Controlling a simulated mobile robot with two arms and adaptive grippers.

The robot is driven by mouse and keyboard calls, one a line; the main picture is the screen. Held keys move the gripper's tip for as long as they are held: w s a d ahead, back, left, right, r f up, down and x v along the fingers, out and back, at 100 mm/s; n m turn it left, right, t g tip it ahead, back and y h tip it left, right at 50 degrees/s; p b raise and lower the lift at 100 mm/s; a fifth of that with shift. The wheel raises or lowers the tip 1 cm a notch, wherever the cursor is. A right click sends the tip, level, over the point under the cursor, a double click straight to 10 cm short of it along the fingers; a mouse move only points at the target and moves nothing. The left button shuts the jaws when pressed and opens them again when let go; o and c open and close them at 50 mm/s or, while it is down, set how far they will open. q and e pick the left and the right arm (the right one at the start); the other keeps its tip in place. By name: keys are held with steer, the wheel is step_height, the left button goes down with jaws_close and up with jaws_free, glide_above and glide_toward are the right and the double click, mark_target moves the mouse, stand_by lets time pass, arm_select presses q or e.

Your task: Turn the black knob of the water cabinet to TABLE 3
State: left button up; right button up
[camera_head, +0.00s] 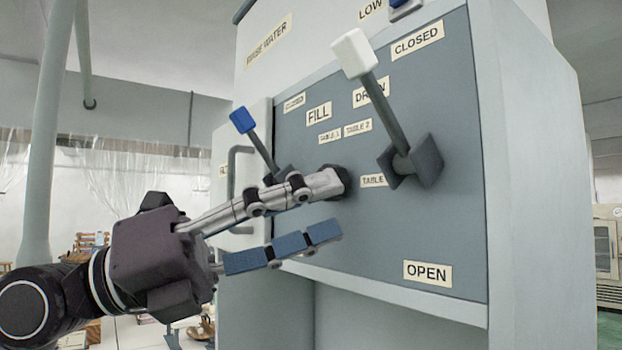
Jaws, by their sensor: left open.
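The water cabinet (440,230) has a grey front panel with labels and controls. The black knob (344,177) sits in the middle of the panel, below the TABLE 1 (329,138) and TABLE 2 (358,128) labels. A label reading TABLE (372,181) is right of the knob; its number cannot be read. My left gripper (337,207) is open and empty, its fingers one above the other. The upper fingertip overlaps the knob and hides part of it; I cannot tell whether they touch. The lower finger is below the knob. The knob's pointing direction is hidden. My right gripper is not in view.
A white-tipped lever (381,98) sticks out right of the knob, between the CLOSED (417,41) and OPEN (428,274) labels. A blue-tipped lever (257,142) stands left, close above my upper finger. The panel below the knob is clear.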

arm_select(q)
steer(key=s+a+r+t+y, duration=0.1)
steer(key=a+r+t+y, duration=0.3)
steer(key=a+t+y, duration=0.25)
steer(key=p+x, duration=0.3)
steer(key=x, duration=0.5)
steer(key=shift+f, duration=0.1)
steer(key=shift+c, duration=0.4)
steer(key=c, duration=1.1)
